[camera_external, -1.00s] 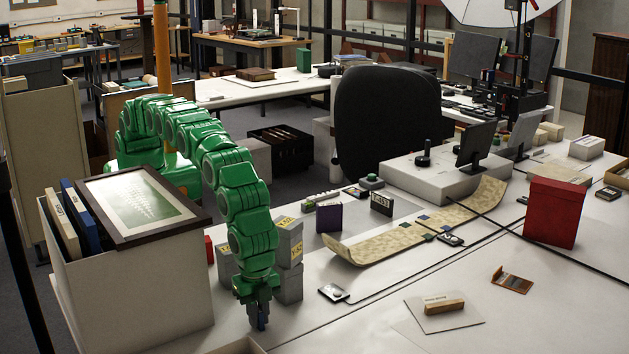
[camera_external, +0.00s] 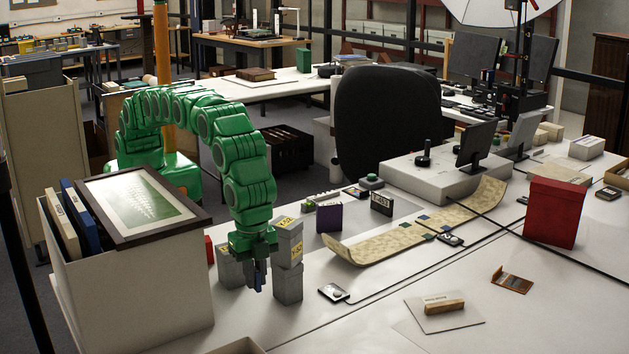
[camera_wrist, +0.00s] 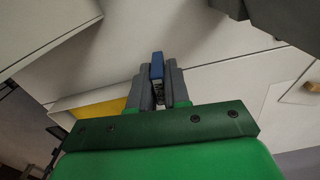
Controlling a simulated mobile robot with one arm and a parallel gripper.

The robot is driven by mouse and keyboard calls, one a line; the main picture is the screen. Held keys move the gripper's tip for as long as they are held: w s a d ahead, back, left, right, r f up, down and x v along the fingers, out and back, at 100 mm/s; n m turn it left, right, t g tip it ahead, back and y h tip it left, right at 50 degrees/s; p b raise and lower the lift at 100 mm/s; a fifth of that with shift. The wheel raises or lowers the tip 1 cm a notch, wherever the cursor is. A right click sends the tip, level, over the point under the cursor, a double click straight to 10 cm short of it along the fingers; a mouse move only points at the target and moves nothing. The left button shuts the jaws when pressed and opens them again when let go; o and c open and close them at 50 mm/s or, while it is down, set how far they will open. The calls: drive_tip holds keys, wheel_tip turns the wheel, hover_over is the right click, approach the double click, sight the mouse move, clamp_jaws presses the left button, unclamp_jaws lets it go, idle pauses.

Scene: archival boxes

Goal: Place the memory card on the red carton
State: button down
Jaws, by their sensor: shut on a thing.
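My gripper (camera_external: 256,283) is shut on the memory card (camera_wrist: 157,66), a small thin blue piece whose top edge shows between the two grey fingers (camera_wrist: 157,85) in the wrist view. The card stands upright in the jaws and is mostly hidden by them. In the external view the gripper points down, above the white table at the front left. The red carton (camera_external: 552,212) stands upright at the right of the table, far from my gripper.
Stacked grey boxes with yellow labels (camera_external: 288,255) stand close to the gripper's right, another grey box (camera_external: 229,268) to its left. A large pale bin (camera_external: 140,295) is at the left. A purple box (camera_external: 329,217) and a curved beige strip (camera_external: 400,235) lie between gripper and carton.

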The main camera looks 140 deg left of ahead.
drive_tip(key=s+a+r, duration=0.2)
drive_tip(key=s+r, duration=0.5)
drive_tip(key=s, duration=0.3)
wheel_tip(320, 180, up, 4)
drive_tip(key=m, duration=0.2)
hover_over(208, 242)
drive_tip(key=s, duration=0.1)
drive_tip(key=s+d+f+m, duration=0.1)
drive_tip(key=s, duration=1.4)
drive_tip(key=shift+m, duration=0.3)
drive_tip(key=w+f, duration=0.2)
drive_tip(key=w, duration=0.2)
drive_tip(key=w+f, duration=0.6)
drive_tip(key=w, duration=0.1)
drive_tip(key=shift+w+d, duration=0.2)
drive_tip(key=shift+w, duration=0.1)
drive_tip(key=shift+w+f, duration=0.85)
drive_tip(key=shift+f, duration=0.2)
drive_tip(key=shift+w+f, duration=0.1)
drive_tip(key=shift+f, duration=1.45)
drive_tip(key=shift+f, duration=0.1)
drive_tip(key=c, duration=1.1)
unclamp_jaws()
